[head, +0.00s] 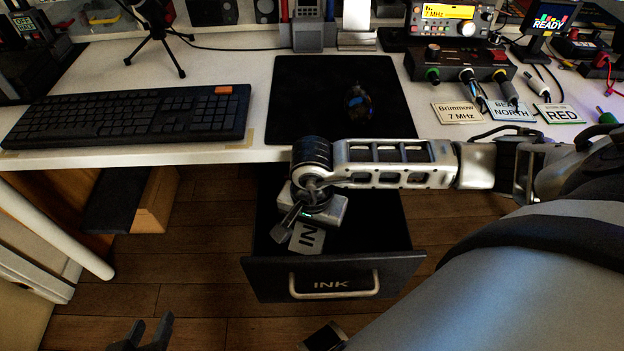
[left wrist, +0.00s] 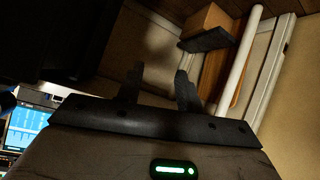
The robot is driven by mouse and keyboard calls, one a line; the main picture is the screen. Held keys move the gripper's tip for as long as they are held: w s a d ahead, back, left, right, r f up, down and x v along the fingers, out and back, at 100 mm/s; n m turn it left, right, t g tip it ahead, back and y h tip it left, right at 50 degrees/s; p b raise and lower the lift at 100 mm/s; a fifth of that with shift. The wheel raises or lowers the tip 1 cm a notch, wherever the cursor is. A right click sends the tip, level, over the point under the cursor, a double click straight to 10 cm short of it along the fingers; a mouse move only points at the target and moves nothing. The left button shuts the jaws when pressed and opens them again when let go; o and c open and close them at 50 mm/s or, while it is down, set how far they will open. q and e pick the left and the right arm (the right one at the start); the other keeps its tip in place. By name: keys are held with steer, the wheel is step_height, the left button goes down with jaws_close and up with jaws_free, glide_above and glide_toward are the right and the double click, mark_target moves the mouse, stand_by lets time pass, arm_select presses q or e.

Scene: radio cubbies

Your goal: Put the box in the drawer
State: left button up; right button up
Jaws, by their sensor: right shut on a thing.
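The drawer (head: 335,278), dark with a metal handle and the label INK, is pulled open below the desk. My right gripper (head: 292,226) reaches in from the right, points down over the drawer opening, and is shut on the box (head: 308,239).
The desk (head: 225,80) edge lies just behind the drawer. It carries a keyboard (head: 130,115), a black mat (head: 345,105), a radio (head: 450,20) and several label cards. A white bar (head: 60,235) stands at the left. Wooden floor lies between it and the drawer.

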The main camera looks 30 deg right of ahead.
mark_target(312, 236)
step_height(312, 236, down, 3)
steer(key=shift+f, duration=0.1)
step_height(312, 236, down, 3)
steer(key=shift+f+b, duration=0.1)
steer(key=shift+b, duration=0.5)
steer(key=shift+f, duration=0.35)
arm_select(q)
steer(key=f, duration=0.1)
steer(key=d+f, duration=0.1)
steer(key=shift+w+f+g, duration=0.2)
steer(key=shift+f+g, duration=0.1)
arm_select(e)
steer(key=o, duration=1.6)
steer(key=shift+f, duration=0.15)
steer(key=shift+c, duration=0.2)
arm_select(q)
steer(key=shift+a, duration=0.1)
arm_select(e)
steer(key=shift+r, duration=0.2)
arm_select(q)
steer(key=shift+t, duration=0.6)
steer(key=r+p, duration=0.1)
steer(key=r, duration=0.1)
steer(key=a+r+p, duration=0.1)
steer(key=r, duration=0.1)
steer(key=shift+s+r, duration=0.1)
steer(key=shift+r, duration=0.2)
arm_select(e)
step_height(312, 236, up, 12)
